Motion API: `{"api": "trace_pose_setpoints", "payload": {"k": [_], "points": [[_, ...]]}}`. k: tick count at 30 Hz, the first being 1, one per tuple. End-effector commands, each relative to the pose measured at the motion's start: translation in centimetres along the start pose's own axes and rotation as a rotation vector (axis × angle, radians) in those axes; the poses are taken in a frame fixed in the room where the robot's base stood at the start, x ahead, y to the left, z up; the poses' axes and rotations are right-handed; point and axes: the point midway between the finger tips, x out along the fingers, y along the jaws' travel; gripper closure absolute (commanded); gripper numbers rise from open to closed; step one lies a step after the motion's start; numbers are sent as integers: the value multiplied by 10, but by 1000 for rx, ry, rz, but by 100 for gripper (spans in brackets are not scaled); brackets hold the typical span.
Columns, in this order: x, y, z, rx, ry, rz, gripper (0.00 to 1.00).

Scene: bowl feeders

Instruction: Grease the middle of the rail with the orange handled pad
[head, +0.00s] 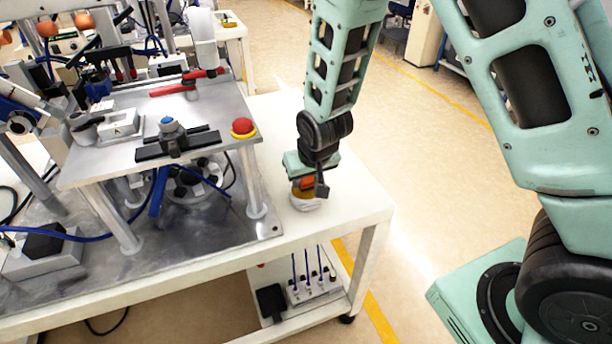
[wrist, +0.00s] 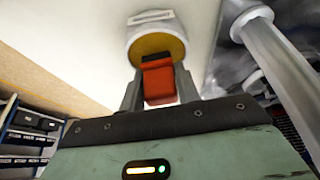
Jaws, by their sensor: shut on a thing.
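My gripper (head: 308,186) points down over the right end of the white table, shut on the orange handle (wrist: 158,80) of the pad. The handle also shows in the head view (head: 306,183). Below the handle is a yellow round face (wrist: 156,48) in or on a white round body (wrist: 150,24); I cannot tell whether they are the pad or a separate dish. The white body (head: 306,204) appears on or just above the tabletop.
The raised metal plate (head: 108,165) on posts stands left of my gripper. It bears a red button (head: 243,127) and a red-handled clamp (head: 187,84). The white tabletop (head: 340,208) around my gripper is mostly clear. Bowl-feeder parts and blue hoses crowd the left.

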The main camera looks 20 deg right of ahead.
Motion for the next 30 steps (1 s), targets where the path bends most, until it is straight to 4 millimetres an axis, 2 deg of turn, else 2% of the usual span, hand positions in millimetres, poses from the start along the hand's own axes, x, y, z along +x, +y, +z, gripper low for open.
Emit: {"api": "trace_pose_setpoints", "payload": {"k": [30], "points": [[5, 0, 2, 0, 0, 0, 86]]}}
